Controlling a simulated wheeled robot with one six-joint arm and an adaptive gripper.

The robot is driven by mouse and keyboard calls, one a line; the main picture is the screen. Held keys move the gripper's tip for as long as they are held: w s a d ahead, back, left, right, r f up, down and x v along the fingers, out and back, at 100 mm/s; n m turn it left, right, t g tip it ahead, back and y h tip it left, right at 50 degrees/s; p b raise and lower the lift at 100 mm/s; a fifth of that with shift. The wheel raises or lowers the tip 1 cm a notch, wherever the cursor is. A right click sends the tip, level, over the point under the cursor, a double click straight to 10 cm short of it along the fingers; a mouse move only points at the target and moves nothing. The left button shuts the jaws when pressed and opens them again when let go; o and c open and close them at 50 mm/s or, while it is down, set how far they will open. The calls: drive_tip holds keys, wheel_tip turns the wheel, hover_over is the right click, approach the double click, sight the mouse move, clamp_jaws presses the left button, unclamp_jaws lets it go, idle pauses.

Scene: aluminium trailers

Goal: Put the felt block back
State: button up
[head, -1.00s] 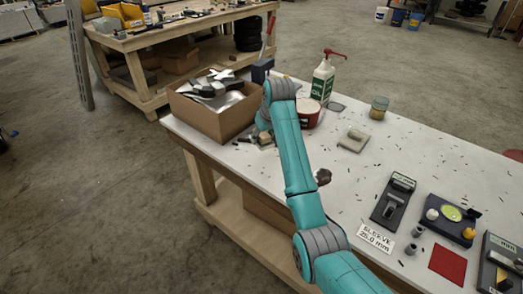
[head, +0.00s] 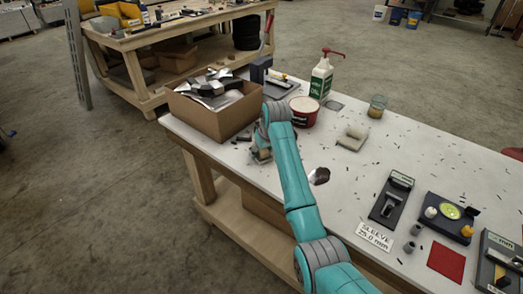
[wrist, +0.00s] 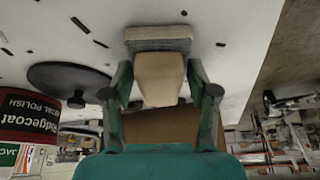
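The felt block (wrist: 158,72) has a beige body and a grey felt face. In the wrist view it sits between the two fingers of my gripper (wrist: 160,78), which are closed on the sides of the beige body. The felt face points at the white tabletop. In the head view the felt block (head: 262,156) and my gripper (head: 262,147) are near the bench's left edge, in front of the cardboard box. I cannot tell whether the felt touches the bench.
The cardboard box (head: 217,115) full of metal pieces stands behind. A red tub (head: 304,111) and an oil bottle (head: 321,80) are to the right. A dark disc (wrist: 70,80) lies beside the block.

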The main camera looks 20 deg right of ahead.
drive_tip(key=shift+o, duration=1.3)
drive_tip(key=shift+r, duration=0.1)
drive_tip(key=v, duration=1.2)
